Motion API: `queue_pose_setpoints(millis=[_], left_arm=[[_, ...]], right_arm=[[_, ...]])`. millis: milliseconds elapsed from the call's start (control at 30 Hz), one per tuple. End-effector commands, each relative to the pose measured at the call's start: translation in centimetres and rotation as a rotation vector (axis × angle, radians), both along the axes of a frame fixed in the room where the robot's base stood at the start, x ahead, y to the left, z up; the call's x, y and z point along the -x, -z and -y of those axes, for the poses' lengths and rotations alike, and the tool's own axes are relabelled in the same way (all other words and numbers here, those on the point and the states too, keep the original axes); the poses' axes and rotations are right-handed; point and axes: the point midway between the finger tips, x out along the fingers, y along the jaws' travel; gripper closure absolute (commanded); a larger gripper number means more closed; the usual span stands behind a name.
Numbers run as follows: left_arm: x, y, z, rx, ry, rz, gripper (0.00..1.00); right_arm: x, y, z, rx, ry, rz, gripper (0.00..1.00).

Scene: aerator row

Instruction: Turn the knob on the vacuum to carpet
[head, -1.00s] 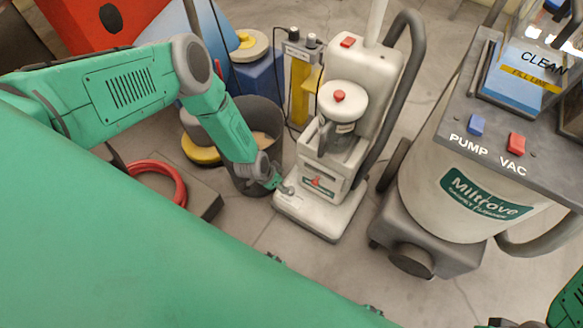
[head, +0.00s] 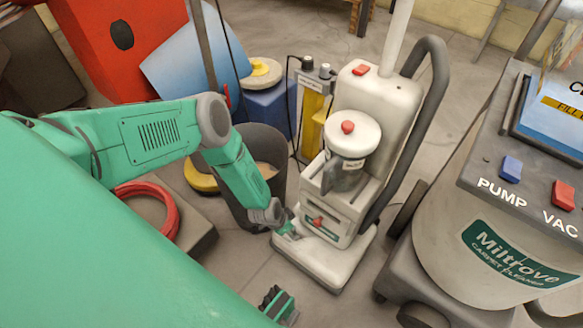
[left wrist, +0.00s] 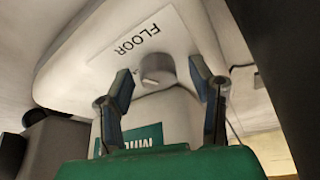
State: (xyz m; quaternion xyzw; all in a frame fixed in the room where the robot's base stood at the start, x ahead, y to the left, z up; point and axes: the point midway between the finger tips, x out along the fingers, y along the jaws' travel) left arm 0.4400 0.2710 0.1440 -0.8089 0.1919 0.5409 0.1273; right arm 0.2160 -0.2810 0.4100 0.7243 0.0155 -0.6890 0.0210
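The vacuum (head: 372,100) is a white upright machine with a grey hose, standing on the floor in the middle of the head view. Its low base (head: 325,262) is at the front. A small round grey knob (left wrist: 157,68) shows in the left wrist view, beside a white label (left wrist: 140,45) reading FLOOR. No carpet word is legible. My left gripper (head: 290,235) is at the base's left end and hides the knob in the head view. In the left wrist view its two fingers (left wrist: 159,76) are open, one on each side of the knob; I cannot tell whether they touch it.
A dark bin (head: 262,160) stands close left of the vacuum. The grey and cream carpet cleaner (head: 440,250) with PUMP and VAC switches stands at right. A red hose coil (head: 160,215) lies at left. A green and dark part of mine (head: 278,305) shows at the bottom.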

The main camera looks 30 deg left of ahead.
Motion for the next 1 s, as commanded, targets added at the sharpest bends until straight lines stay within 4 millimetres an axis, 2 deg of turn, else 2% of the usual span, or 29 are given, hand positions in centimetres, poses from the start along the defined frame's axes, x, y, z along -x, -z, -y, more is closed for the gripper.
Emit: queue_pose_setpoints(millis=[33,133,567,767,1000], left_arm=[[-0.01,-0.01,0.02,0.0,0.0,0.0,0.65],[-0.02,0.0,0.01,0.0,0.0,0.0,1.0],[-0.07,-0.04,0.13,-0.001,-0.052,0.001,1.0],[-0.15,-0.1,0.22,-0.001,-0.173,0.003,1.0],[-0.13,-0.08,0.27,-0.001,-0.39,0.003,1.0]], right_arm=[[0.0,-0.01,0.0,0.0,0.0,0.0,0.49],[0.0,-0.01,0.0,0.0,0.0,0.0,0.49],[-0.01,-0.02,0.0,0.0,0.0,0.0,0.49],[-0.01,-0.05,0.01,0.0,0.0,0.0,0.49],[0.0,-0.01,0.0,0.0,0.0,0.0,0.49]])
